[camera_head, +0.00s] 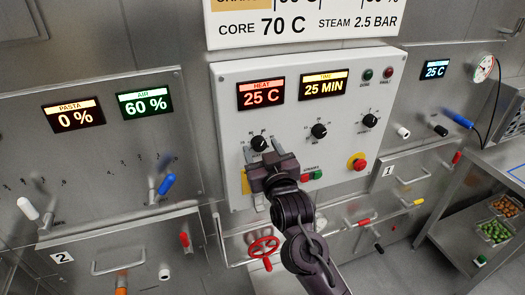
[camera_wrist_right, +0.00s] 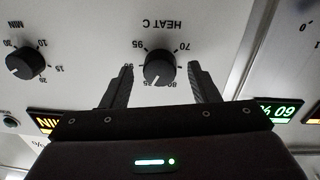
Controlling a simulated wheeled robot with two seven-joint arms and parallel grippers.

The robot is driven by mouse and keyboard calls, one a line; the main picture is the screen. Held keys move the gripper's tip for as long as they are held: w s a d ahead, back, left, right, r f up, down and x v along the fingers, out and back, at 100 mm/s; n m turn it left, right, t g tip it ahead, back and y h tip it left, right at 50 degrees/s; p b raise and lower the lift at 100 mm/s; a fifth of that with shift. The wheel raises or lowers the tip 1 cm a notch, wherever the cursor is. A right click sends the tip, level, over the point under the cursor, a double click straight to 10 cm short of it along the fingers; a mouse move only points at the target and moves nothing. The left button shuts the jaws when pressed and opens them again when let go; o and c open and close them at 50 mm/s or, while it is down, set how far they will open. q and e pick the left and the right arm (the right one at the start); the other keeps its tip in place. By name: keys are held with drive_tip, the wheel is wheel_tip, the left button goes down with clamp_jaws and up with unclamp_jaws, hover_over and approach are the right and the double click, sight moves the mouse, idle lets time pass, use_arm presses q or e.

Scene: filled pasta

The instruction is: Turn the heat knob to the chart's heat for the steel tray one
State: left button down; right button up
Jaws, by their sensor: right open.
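The black heat knob (camera_head: 260,144) sits on the white control panel (camera_head: 222,130) below the heat display (camera_head: 261,93), which reads 25 C. In the right wrist view the heat knob (camera_wrist_right: 158,68) appears upside down under "HEAT C", its white pointer line toward the lower left. My right gripper (camera_head: 263,152) is open, one finger on each side of the knob, with visible gaps; the wrist view shows its fingers (camera_wrist_right: 162,75) too. The chart (camera_head: 300,25) is cut off at the top; CORE 70 C and STEAM 2.5 BAR are readable. My left gripper is not in view.
The time knob (camera_head: 319,131) is beside the heat knob, under the time display (camera_head: 324,84) reading 25 MIN. A red stop button (camera_head: 357,162) and a red valve wheel (camera_head: 263,247) are near my right arm. A side shelf (camera_head: 470,225) with food trays stands right.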

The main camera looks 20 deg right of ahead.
drive_tip(key=shift+s, duration=0.1)
drive_tip(key=shift+s+f, duration=0.1)
drive_tip(key=shift+s, duration=0.2)
drive_tip(key=s+b, duration=0.2)
drive_tip(key=s, duration=0.5)
drive_tip(key=shift+b, duration=0.4)
